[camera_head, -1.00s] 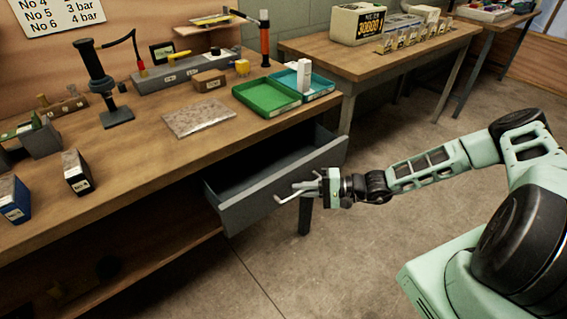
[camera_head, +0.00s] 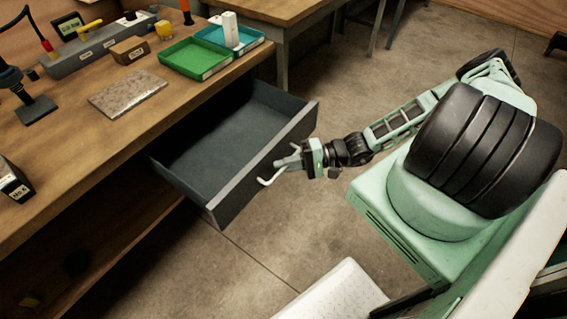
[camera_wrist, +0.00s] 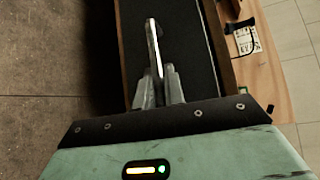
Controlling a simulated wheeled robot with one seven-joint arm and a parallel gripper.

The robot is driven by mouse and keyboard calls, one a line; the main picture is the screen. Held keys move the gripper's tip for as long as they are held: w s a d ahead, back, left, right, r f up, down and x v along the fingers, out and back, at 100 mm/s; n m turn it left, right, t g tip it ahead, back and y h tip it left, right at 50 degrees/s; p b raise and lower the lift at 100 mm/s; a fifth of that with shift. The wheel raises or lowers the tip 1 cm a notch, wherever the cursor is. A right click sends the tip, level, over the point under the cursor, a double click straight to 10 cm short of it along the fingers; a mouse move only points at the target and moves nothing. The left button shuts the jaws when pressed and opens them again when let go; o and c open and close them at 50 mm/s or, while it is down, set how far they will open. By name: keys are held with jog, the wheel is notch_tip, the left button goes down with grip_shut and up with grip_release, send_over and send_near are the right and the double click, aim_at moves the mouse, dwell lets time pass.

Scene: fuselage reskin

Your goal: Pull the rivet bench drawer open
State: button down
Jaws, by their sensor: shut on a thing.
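The rivet bench drawer (camera_head: 225,150) is a grey, empty box standing well out from under the wooden bench top. It also shows in the wrist view (camera_wrist: 202,70), dark and partly hidden by the gripper. My gripper (camera_head: 279,168) is at the outer face of the drawer front, shut on the pale bar handle (camera_head: 271,180). In the wrist view the fingers (camera_wrist: 160,85) close together on the handle (camera_wrist: 152,45). The exact contact at the fingertips is hard to see.
On the bench top (camera_head: 140,122) are a green tray (camera_head: 196,60), a teal tray (camera_head: 247,40) and a speckled plate (camera_head: 127,92). A second table (camera_head: 275,10) stands behind. The concrete floor (camera_head: 235,265) in front of the drawer is clear.

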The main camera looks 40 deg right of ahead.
jog(key=c, duration=1.8)
grip_release()
jog(key=shift+d, duration=0.1)
jog(key=shift+o, duration=0.2)
jog(key=b+v, duration=0.3)
jog(key=v, duration=1.4)
jog(key=shift+d+r, duration=0.1)
jog(key=shift+d, duration=0.05)
